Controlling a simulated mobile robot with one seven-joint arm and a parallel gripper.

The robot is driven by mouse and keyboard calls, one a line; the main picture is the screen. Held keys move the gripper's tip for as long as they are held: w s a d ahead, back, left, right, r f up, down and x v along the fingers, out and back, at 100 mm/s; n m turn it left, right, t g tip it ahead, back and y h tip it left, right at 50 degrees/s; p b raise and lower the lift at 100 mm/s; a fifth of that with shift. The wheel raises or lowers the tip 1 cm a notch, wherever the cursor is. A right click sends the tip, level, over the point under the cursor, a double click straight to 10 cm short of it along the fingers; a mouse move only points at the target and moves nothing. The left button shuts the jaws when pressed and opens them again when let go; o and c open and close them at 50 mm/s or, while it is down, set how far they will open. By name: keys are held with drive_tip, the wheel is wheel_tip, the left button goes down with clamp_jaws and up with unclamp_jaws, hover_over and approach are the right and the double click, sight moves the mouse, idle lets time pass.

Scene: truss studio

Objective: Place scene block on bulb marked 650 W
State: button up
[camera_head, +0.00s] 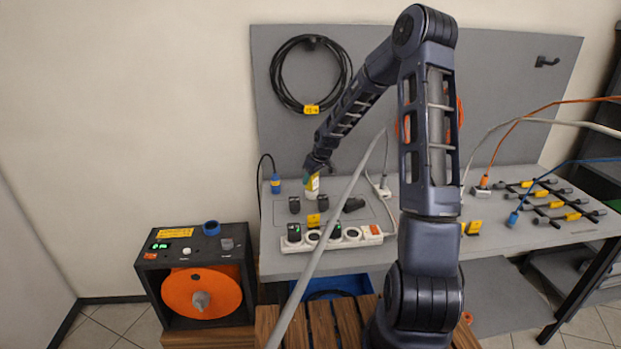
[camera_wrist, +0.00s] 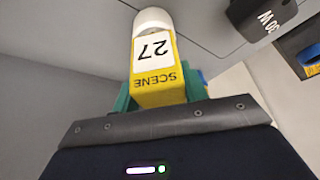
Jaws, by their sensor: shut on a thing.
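In the head view my gripper (camera_head: 312,177) holds the block (camera_head: 312,188) over the rear left of the bench. A black piece (camera_wrist: 262,14) at the top right of the wrist view has a partly hidden mark ending in "W". No "650 W" is readable.
Small black pieces (camera_head: 294,205) stand near the gripper, and one (camera_head: 353,205) lies down. A white power strip (camera_head: 352,243) with several sockets runs along the front edge. A thick grey cable crosses before the bench. Black bars with yellow tags (camera_head: 549,205) lie at right.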

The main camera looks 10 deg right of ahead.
drive_tip(key=shift+f, duration=0.1)
drive_tip(key=o, duration=1)
drive_tip(key=s+d+r+m+h, duration=0.1)
drive_tip(key=s+d+r, duration=0.2)
drive_tip(key=s+r, duration=0.55)
drive_tip(key=s+d+r+m+h, duration=0.1)
drive_tip(key=s+d+r, duration=0.3)
drive_tip(key=r, duration=0.7)
drive_tip(key=s+d+r+m, duration=0.2)
drive_tip(key=s, duration=0.8)
drive_tip(key=s+d+r+m+t, duration=0.1)
drive_tip(key=s+d+r+m, duration=0.1)
drive_tip(key=s, duration=0.8)
drive_tip(key=s+d+r+m+h, duration=0.1)
drive_tip(key=s+d+r+m, duration=0.2)
drive_tip(key=s, duration=0.7)
drive_tip(key=shift+d+r, duration=0.15)
drive_tip(key=shift+d, duration=0.1)
